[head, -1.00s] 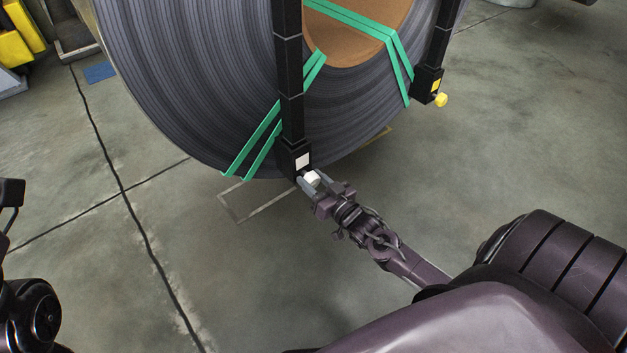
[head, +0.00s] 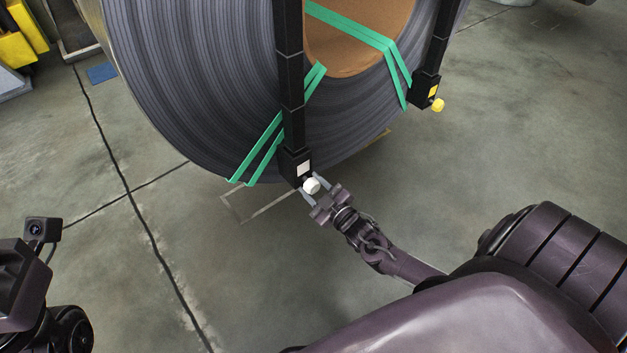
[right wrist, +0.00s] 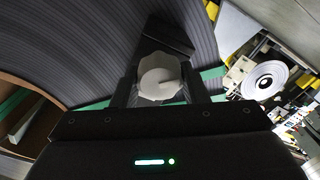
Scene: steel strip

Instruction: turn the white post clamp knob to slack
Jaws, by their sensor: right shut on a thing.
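The white knob (head: 312,186) sits at the foot of the black post clamp (head: 295,165) with a white label, in front of the coil. My right gripper (head: 316,192) has one finger on each side of the knob and is shut on it. In the right wrist view the knob (right wrist: 160,77) is a round, lobed white disc with a notch mark, between the two dark fingers (right wrist: 162,92). The jaws hide its sides. Part of my left arm shows at the left edge of the head view, but its fingertips do not show.
The large steel strip coil (head: 190,90) with green straps (head: 262,145) stands behind the knob. A second post with a yellow knob (head: 438,105) is to the right. Yellow blocks (head: 20,45) stand at the far left. The concrete floor around is mostly clear.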

